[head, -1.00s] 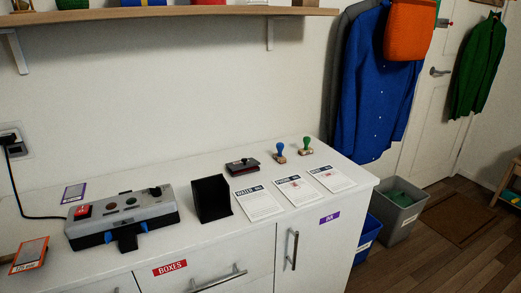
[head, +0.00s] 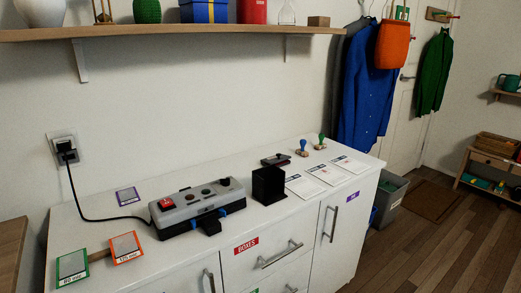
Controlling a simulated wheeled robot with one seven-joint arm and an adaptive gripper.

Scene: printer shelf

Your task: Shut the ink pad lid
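The ink pad (head: 276,159) is a small dark case with a reddish part, on the white cabinet top behind the black box. It is too small to tell for certain how its lid stands. A blue-handled stamp (head: 302,148) and a green-handled stamp (head: 320,142) stand upright to its right. My gripper is not in view.
An open black box (head: 268,186) stands in front of the ink pad. White printed cards (head: 327,175) lie to the right. A grey device with a red switch (head: 196,206) sits to the left. A wooden shelf (head: 180,31) overhangs the back.

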